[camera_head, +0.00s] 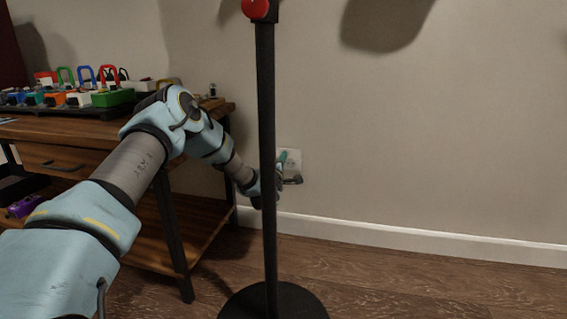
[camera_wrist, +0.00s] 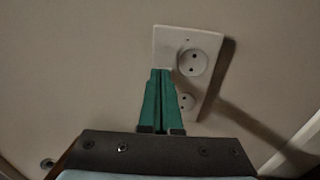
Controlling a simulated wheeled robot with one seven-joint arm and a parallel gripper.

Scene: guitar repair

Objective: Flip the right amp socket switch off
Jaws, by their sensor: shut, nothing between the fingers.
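No switch is clearly visible; the plate's lower left is hidden behind the fingers. In the head view, the plate (camera_head: 295,157) is low on the wall beside my gripper (camera_head: 283,156).
A black stand pole (camera_head: 266,120) with a round base (camera_head: 272,303) stands in front of my wrist in the head view. A wooden workbench (camera_head: 60,130) with colourful pedals is at left. The floor and wall at right are clear.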

